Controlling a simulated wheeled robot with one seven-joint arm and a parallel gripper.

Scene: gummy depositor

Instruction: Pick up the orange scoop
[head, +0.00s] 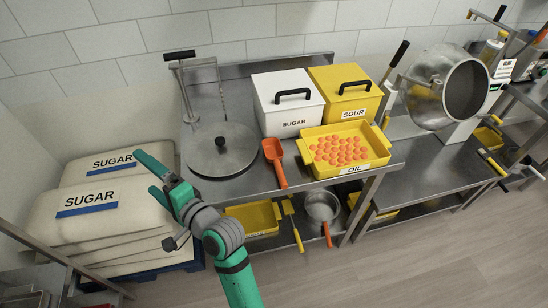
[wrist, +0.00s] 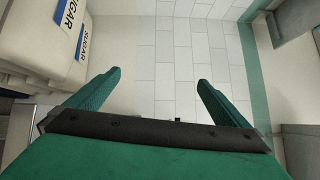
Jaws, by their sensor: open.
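The orange scoop (head: 274,158) lies on the steel table in the head view, in front of the white SUGAR bin. Its handle points toward the table's front edge. My gripper (head: 145,174) is to the left of the table, in front of the sugar sacks, well apart from the scoop. Its two green fingers are spread with nothing between them, and they also show open in the wrist view (wrist: 160,85). The scoop is not in the wrist view.
The steel table (head: 230,187) also holds a round lid (head: 222,150), a white SUGAR bin (head: 286,105), a yellow SOUR bin (head: 345,92) and a yellow OIL tray (head: 349,171) of orange gummies. Sugar sacks (head: 88,225) are stacked at left. A pot (head: 322,205) sits below.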

